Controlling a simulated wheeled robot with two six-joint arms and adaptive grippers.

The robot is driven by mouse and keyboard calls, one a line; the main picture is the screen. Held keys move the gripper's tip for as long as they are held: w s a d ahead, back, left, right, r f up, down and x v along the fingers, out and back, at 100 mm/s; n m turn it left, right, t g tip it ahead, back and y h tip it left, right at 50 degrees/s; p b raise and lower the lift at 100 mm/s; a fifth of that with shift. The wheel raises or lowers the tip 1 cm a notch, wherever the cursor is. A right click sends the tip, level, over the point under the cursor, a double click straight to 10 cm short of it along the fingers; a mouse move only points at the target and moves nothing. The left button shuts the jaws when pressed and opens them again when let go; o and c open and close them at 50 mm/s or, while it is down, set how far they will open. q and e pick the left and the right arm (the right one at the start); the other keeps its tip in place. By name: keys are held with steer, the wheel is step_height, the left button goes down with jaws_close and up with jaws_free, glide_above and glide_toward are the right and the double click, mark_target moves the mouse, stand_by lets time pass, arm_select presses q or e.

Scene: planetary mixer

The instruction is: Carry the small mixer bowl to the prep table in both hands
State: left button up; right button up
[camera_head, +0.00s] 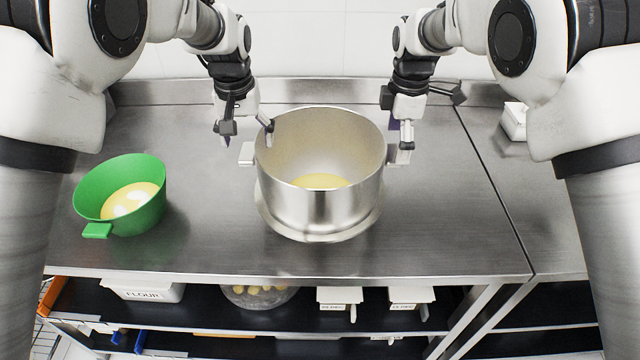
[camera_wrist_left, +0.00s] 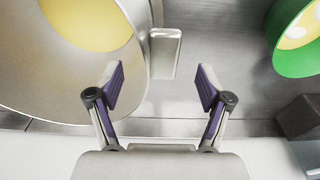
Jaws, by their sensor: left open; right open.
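The steel mixer bowl (camera_head: 320,208) stands upright on the steel table (camera_head: 440,230), with yellow contents inside. Its left handle (camera_head: 247,154) sticks out under my left gripper (camera_head: 245,134), which is open above it. In the left wrist view the bowl wall (camera_wrist_left: 135,100) is at the left and the handle (camera_wrist_left: 165,53) lies just beyond and between the spread fingertips of my left gripper (camera_wrist_left: 161,82). My right gripper (camera_head: 401,140) is open at the bowl's right handle (camera_head: 398,157), which its fingers partly cover; I cannot tell whether they touch.
A green bowl (camera_head: 150,213) with yellow contents stands to the left; it also shows in the left wrist view (camera_wrist_left: 295,55). A small white box (camera_head: 514,122) stands at the right, past a table seam. Shelves below hold a flour bin (camera_head: 143,291) and other containers. Table right of the bowl is clear.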

mark_target(250, 151)
arm_select(q)
steer(key=f, duration=0.2)
steer(key=w+f, duration=0.1)
steer(key=f, duration=0.1)
steer(key=shift+f, duration=0.3)
arm_select(e)
steer(key=f, duration=0.4)
steer(key=shift+w+f, duration=0.25)
steer(key=shift+f, duration=0.1)
steer(key=shift+s+r, duration=0.1)
arm_select(q)
steer(key=shift+s+r, duration=0.1)
steer(key=shift+s, duration=0.05)
